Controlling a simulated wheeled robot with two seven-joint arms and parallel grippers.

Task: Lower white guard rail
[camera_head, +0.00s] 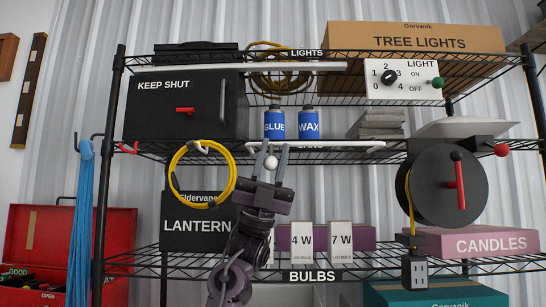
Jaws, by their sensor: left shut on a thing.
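The white guard rail (335,144) runs level along the front edge of the middle shelf, below the blue glue and wax cans. A small white ball-shaped knob (271,163) shows just under the rail's left part. My left gripper (270,157) comes from below with its fingers pointing up. Its fingers are on either side of the white knob and shut on it, with the tips at the rail's height. The fingers hide part of the rail and part of the shelf label behind. My right gripper is not in view.
The blue glue can (274,123) and wax can (308,123) stand behind the rail. A yellow cable coil (232,180) hangs left of my gripper. A lantern box (190,226) and white bulb boxes (340,240) stand below. A black reel (432,190) hangs at right.

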